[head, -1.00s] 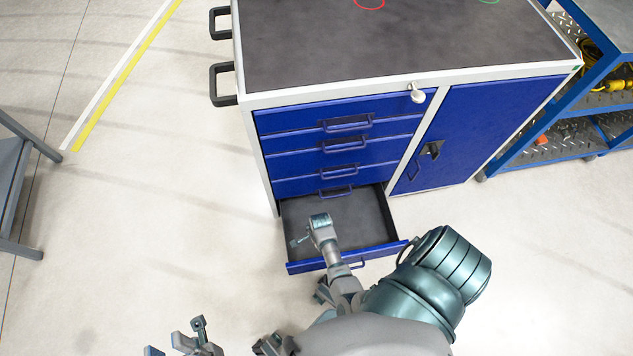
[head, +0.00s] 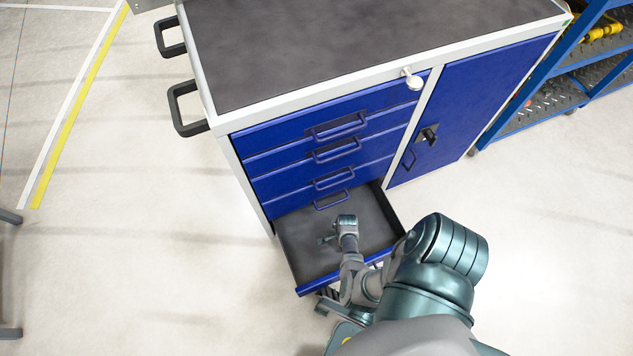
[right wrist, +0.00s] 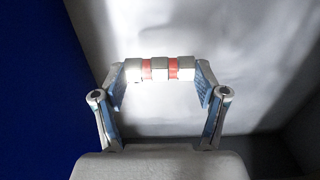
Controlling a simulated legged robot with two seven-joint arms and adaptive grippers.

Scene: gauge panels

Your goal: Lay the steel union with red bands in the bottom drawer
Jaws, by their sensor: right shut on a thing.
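The steel union with red bands (right wrist: 159,69) shows in the right wrist view, held across its length between the two fingertips of my right gripper (right wrist: 160,80). In the head view this gripper (head: 334,234) is over the inside of the open bottom drawer (head: 376,218), near its middle. The union is too small to make out there. The drawer looks empty apart from the gripper above it. I cannot tell the union's height above the drawer floor. My left gripper is not in view.
The blue cabinet (head: 285,150) has several closed drawers above the open one and a closed door (head: 470,105) to their right. Black handles (head: 183,110) stick out at its left side. A blue shelf rack (head: 540,105) stands at the right.

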